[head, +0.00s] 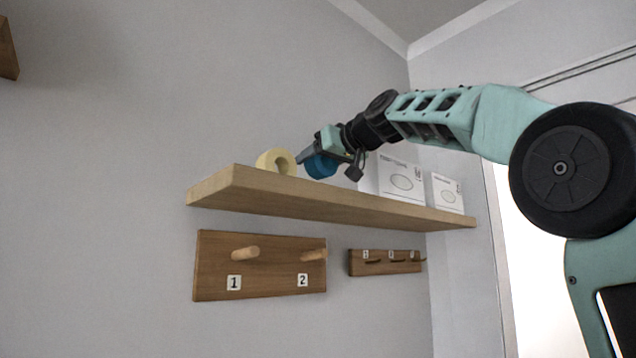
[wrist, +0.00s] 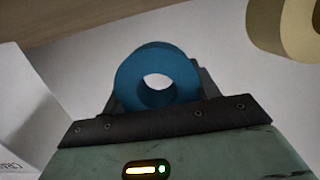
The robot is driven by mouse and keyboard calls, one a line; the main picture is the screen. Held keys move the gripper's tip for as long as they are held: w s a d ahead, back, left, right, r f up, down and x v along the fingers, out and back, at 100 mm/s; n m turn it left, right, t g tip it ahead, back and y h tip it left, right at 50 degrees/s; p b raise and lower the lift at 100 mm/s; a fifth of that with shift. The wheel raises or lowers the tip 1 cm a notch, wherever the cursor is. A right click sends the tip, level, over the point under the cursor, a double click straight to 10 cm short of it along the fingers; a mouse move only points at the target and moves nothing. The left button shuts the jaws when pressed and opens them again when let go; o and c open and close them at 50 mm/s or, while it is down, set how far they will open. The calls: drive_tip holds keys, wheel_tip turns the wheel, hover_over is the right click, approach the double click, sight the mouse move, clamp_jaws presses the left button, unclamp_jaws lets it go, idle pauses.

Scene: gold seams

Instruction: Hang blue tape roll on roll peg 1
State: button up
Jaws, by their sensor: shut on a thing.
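The blue tape roll (head: 320,166) is at the wooden shelf, right of a cream tape roll (head: 276,162). My gripper (head: 312,160) is shut on the blue roll, which also shows between the jaws in the wrist view (wrist: 133,72), its hole facing the camera. I cannot tell whether the roll touches the shelf. Roll peg 1 (head: 245,253) is a bare round wooden peg on a brown board (head: 265,284) below the shelf, above a label "1". Peg 2 (head: 314,255) is also bare, to its right.
The shelf (head: 330,200) juts out above the peg board. White boxes (head: 400,180) stand on it to the right of my gripper. A smaller board with dark hooks (head: 386,268) is on the wall to the right of the peg board.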

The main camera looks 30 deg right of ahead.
sight(327, 173)
drive_tip(key=shift+f, duration=1.95)
drive_tip(key=o, duration=1.2)
drive_tip(key=shift+c, duration=0.2)
drive_tip(key=shift+f, duration=0.2)
drive_tip(key=b+v, duration=0.7)
drive_tip(key=v, duration=1)
drive_tip(key=shift+s+b, duration=0.25)
drive_tip(key=shift+b, duration=0.15)
drive_tip(key=shift+r, duration=0.15)
